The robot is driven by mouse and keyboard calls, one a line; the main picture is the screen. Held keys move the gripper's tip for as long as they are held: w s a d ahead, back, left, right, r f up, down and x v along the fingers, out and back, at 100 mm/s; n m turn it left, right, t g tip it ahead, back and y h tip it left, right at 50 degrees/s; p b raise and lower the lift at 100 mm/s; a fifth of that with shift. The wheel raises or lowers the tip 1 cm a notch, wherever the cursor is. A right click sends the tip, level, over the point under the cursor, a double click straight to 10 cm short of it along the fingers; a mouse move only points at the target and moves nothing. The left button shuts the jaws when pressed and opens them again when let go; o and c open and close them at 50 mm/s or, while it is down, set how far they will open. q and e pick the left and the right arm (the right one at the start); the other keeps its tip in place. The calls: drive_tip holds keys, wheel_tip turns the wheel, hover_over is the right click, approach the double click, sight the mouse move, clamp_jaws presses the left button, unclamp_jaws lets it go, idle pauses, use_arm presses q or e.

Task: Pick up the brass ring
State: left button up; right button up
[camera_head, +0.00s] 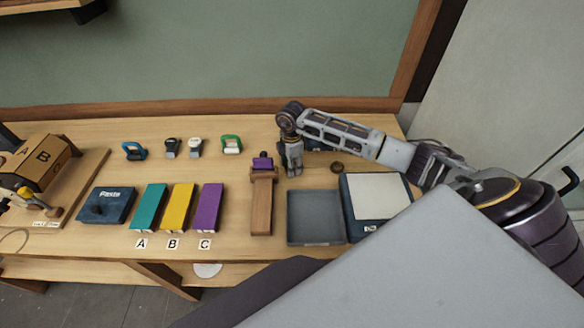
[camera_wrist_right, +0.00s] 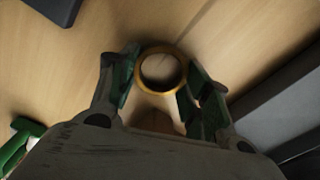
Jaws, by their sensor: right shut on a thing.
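The brass ring (camera_wrist_right: 160,49) is a round gold band between the two green-padded fingers of my right gripper (camera_wrist_right: 162,76) in the right wrist view. The fingers sit on opposite sides of it, and the gripper is shut on it. In the head view my right gripper (camera_head: 292,168) points down near the table's middle, just right of the wooden stand with a purple top (camera_head: 263,162). The ring cannot be made out there. My left gripper is not in view.
A grey tray (camera_head: 316,218) and a blue box with a pale top (camera_head: 378,198) stand in front and right. A small brown round thing (camera_head: 337,167) lies right of the gripper. Teal (camera_head: 149,207), yellow (camera_head: 178,207) and purple (camera_head: 207,207) blocks stand left. A green-handled clamp (camera_head: 231,144) lies behind.

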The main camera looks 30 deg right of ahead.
drive_tip(key=shift+r, duration=0.1)
wheel_tip(320, 180, up, 10)
drive_tip(key=b, duration=0.1)
drive_tip(key=shift+b, duration=0.4)
drive_tip(key=shift+w, duration=0.1)
idle(0.6)
